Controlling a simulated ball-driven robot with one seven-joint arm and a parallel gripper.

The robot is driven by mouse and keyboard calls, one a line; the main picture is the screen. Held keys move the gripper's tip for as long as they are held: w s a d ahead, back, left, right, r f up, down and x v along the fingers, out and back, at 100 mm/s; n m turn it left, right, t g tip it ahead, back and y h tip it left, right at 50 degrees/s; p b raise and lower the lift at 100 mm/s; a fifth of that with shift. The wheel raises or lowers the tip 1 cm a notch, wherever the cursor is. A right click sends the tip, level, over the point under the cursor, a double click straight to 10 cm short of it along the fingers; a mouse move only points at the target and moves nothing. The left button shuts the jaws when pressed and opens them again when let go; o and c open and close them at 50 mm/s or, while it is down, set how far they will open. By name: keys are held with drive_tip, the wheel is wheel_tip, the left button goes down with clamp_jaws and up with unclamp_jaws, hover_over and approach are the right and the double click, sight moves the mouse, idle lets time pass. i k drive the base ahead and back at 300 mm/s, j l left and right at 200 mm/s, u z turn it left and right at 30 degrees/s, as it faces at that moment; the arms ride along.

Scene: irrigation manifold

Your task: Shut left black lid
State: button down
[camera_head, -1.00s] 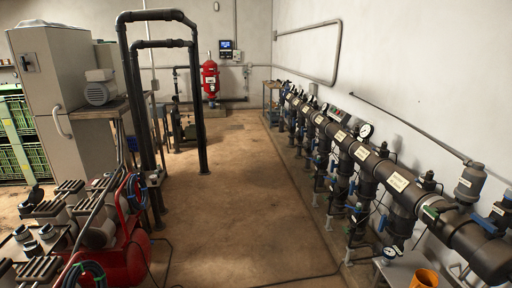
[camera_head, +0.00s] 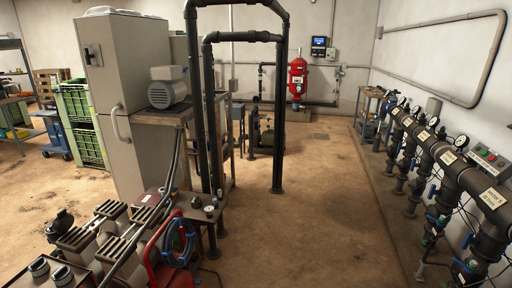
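No black lid can be made out for certain. At the lower left, a group of pale boxes with dark slatted tops (camera_head: 113,252) stands on the near unit. A small dark piece (camera_head: 60,225) sits at the left end of this group; it is too small to tell whether it is a lid, or open or shut. Short grey cylinders with dark tops (camera_head: 40,268) stand at the bottom left corner. My gripper is not in view.
A red frame with a coiled hose (camera_head: 180,242) stands beside the boxes. Black pipe arches (camera_head: 279,120) and a tall grey cabinet (camera_head: 112,110) stand behind. A black manifold (camera_head: 455,178) runs along the right wall. The brown floor (camera_head: 310,220) between is clear.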

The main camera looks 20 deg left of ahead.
sight(64, 221)
drive_tip(key=i+u, duration=0.35)
drive_tip(key=i, duration=0.15)
drive_tip(key=i+l+u, duration=0.3)
drive_tip(key=i, duration=0.2)
drive_tip(key=i+u, duration=0.25)
drive_tip(key=u, duration=0.25)
drive_tip(key=i+u, duration=0.25)
drive_tip(key=u, duration=0.25)
drive_tip(key=i+u, duration=0.25)
drive_tip(key=u, duration=0.25)
drive_tip(key=i+l+u, duration=0.15)
drive_tip(key=u, duration=0.35)
drive_tip(key=i+l+u, duration=0.5)
drive_tip(key=l+u, duration=0.25)
